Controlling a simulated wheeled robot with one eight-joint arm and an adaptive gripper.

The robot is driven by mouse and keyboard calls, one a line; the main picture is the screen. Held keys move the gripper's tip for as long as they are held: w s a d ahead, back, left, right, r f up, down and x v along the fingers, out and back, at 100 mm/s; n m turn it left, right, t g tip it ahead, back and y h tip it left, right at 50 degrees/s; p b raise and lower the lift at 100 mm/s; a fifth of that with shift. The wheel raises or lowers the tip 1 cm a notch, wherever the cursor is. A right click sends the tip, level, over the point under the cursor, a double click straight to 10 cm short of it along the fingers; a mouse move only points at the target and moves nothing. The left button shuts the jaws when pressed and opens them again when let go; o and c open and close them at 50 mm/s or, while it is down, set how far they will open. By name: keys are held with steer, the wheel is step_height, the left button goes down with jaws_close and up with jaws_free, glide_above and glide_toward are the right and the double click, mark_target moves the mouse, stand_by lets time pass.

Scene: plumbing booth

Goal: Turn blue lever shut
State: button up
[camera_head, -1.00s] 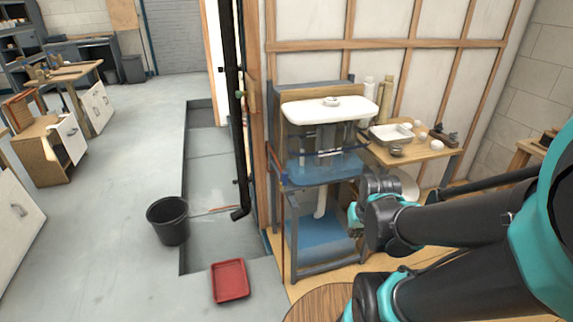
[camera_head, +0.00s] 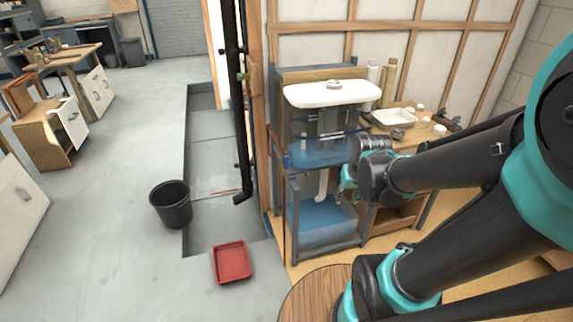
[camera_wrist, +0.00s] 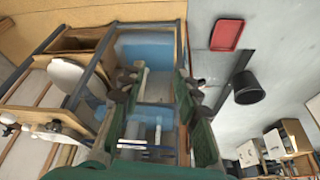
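A small blue piece with a bit of red beside it (camera_head: 284,159) sits at the left front post of the sink stand in the head view. It may be the blue lever, but it is too small to tell its position. My gripper (camera_head: 348,181) is in front of the stand's right side, apart from that piece. In the wrist view my gripper (camera_wrist: 158,84) is open, with nothing between its fingers. The stand's blue lower panel and pale pipe (camera_wrist: 141,82) show beyond the fingers. I cannot make out the lever clearly in the wrist view.
The white sink (camera_head: 334,94) tops the stand. A wooden bench with a white tray (camera_head: 393,118) and small parts is at its right. A black vertical pipe (camera_head: 236,100) stands left. A black bucket (camera_head: 172,205) and red tray (camera_head: 232,262) are on the floor.

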steer(key=shift+o, duration=0.4)
steer(key=w+a+r+n, duration=0.1)
steer(key=w+a+r, duration=0.2)
steer(key=w, duration=0.3)
steer(key=w+a+r, duration=0.3)
steer(key=w+a, duration=0.2)
steer(key=w, duration=0.2)
steer(key=shift+a+r+n+y, duration=0.15)
steer(key=shift+a+n+y, duration=0.15)
steer(key=shift+n+y, duration=0.1)
steer(key=n, duration=0.1)
glide_toward(287, 158)
steer(key=x, duration=1.2)
steer(key=shift+c, duration=0.6)
jaws_close()
